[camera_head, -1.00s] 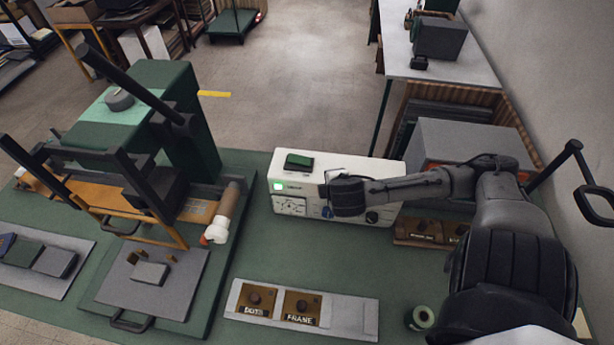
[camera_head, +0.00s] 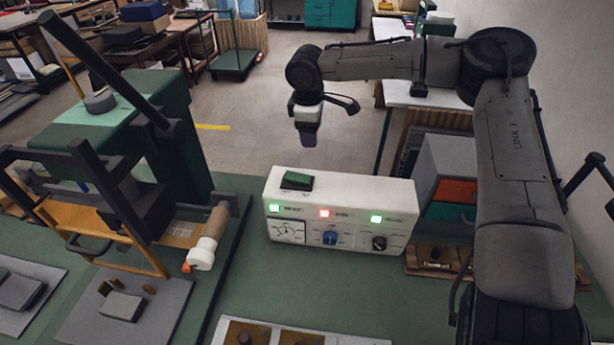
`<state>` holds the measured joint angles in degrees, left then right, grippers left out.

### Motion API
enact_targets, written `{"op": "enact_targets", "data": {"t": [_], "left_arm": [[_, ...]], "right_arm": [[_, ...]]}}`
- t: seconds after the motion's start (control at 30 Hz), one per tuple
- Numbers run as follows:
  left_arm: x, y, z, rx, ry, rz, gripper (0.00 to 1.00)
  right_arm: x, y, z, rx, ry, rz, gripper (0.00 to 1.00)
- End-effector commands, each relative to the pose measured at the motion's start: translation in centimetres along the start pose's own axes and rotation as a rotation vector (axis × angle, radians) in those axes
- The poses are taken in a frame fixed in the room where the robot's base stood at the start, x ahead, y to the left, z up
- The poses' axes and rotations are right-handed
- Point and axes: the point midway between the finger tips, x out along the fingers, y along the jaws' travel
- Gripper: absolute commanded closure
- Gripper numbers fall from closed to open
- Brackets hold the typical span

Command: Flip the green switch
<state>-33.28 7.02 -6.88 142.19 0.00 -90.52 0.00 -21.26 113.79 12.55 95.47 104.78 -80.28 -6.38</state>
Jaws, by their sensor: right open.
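The green switch (camera_head: 297,180) is a green rocker in a dark frame on top of the white control box (camera_head: 342,190), near its left end. The box front has a green light at left, a red light in the middle and a green light at right, above a dial gauge, a blue knob and a black knob. My right gripper (camera_head: 307,140) is raised above and behind the box, pointing down, apart from the switch. It is open and I see nothing in it. My left gripper is out of view.
A green press machine (camera_head: 165,150) with dark bars and an orange frame stands left of the box. A grey and orange case (camera_head: 447,180) stands at right, behind a wooden tray (camera_head: 430,262).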

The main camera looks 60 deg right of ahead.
Motion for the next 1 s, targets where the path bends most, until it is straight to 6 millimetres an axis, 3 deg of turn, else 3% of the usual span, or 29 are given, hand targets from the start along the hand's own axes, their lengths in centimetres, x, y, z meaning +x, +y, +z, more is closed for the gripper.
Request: {"op": "enact_targets", "data": {"t": [0.27,0.7,1.0], "left_arm": [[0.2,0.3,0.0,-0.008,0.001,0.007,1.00],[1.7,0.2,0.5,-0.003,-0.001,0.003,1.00],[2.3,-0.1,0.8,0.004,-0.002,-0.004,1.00]], "right_arm": [[0.9,-1.8,-0.8,-0.019,0.050,-0.113,0.36],[8.7,-2.6,-1.1,-0.026,0.048,-0.111,0.36],[12.5,-3.0,-1.4,-0.026,0.049,-0.109,0.36]]}}
